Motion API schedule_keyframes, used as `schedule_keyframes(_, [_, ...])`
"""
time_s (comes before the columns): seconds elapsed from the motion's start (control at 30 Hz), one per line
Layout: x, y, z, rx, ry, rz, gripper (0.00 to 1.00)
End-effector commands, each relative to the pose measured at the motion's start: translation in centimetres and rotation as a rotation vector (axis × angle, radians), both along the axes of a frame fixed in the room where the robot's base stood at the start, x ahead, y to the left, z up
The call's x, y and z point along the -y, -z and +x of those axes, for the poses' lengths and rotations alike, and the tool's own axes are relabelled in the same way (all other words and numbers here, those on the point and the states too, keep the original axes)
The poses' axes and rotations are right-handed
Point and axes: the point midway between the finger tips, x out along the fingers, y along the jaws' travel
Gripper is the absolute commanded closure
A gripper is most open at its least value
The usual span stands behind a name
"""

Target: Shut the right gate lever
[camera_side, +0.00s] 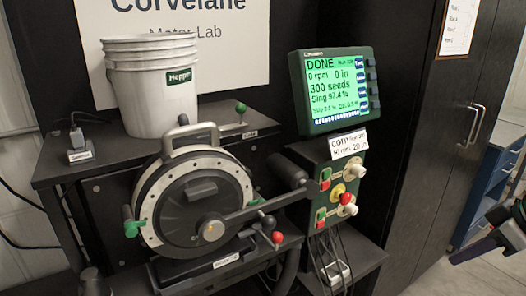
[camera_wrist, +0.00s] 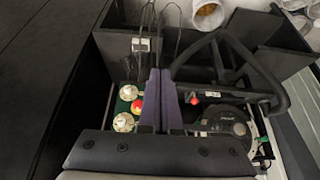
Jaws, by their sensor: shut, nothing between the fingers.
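The seed meter (camera_side: 195,205) is a round black housing with a pale rim and a top handle, standing on the bench; part of it shows in the wrist view (camera_wrist: 225,122). At its lower right are a red-knobbed lever (camera_side: 277,237) and a black-knobbed lever (camera_side: 268,222); I cannot tell which is the right gate lever. The red knob also shows in the wrist view (camera_wrist: 194,100). A green latch (camera_side: 131,228) sits on the left rim. My gripper (camera_side: 455,259) is at the right edge, well apart from the meter. Its purple fingers (camera_wrist: 160,72) are shut and empty.
A green control box (camera_side: 338,190) with several knobs stands right of the meter, under a lit monitor (camera_side: 335,88) reading DONE. A dark crank arm (camera_side: 265,205) crosses the meter's front. A white bucket (camera_side: 152,85) stands behind. Cables hang below the box. Open floor lies right.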

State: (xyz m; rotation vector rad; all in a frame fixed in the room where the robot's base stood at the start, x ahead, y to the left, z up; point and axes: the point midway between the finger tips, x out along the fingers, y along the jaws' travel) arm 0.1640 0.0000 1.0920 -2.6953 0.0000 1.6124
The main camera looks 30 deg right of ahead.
Motion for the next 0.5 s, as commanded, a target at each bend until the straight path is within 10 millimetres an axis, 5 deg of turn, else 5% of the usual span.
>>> schedule_keyframes(0.17, [-1.4,-1.6,3.8,0.079,0.027,0.075,1.00])
schedule_keyframes(0.5, [-8.7,-9.7,23.1,0.480,0.287,0.562,1.00])
